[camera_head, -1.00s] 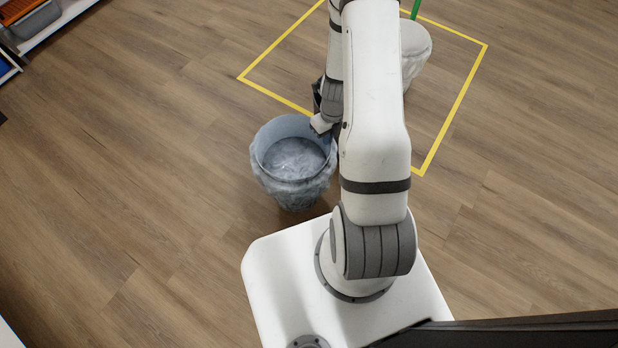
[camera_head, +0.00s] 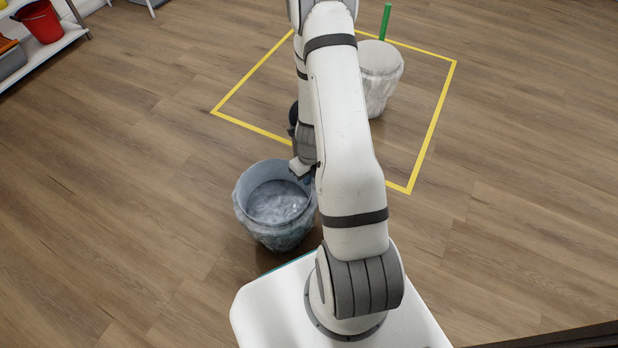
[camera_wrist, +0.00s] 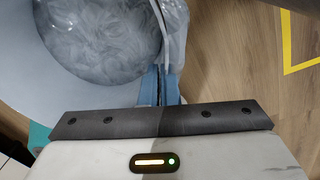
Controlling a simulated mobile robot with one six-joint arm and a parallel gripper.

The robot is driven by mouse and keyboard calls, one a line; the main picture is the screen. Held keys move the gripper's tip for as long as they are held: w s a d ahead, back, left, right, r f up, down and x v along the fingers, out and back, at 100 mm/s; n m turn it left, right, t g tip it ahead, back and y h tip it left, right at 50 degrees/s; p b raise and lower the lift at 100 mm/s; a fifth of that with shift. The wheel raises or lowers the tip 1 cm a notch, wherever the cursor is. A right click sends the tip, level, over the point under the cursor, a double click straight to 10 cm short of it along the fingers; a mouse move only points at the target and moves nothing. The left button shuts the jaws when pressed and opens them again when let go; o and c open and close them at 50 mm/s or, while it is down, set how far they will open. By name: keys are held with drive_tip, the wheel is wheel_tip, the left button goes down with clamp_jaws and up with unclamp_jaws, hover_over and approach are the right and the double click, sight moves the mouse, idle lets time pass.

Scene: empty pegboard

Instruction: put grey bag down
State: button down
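The grey bag (camera_head: 262,229) lines a round grey-blue bucket and hangs over its outside, just in front of my base. Its crumpled inside fills much of the wrist view (camera_wrist: 105,40). My gripper (camera_head: 302,178) is at the bucket's right rim. In the wrist view its two fingers (camera_wrist: 160,85) are close together with the bag-covered rim between them, so it is shut on it. The bag is upright. I cannot tell whether its bottom touches the floor. My arm hides part of its right side.
A yellow taped square (camera_head: 432,130) lies on the wooden floor beyond the bag. A white bagged bucket (camera_head: 380,75) stands inside it, near a green upright stick (camera_head: 385,22). A shelf with a red bucket (camera_head: 42,22) is at the top left. The floor on the left is clear.

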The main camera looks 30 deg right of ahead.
drive_tip(key=shift+f, duration=0.15)
drive_tip(key=c, duration=1.7)
unclamp_jaws()
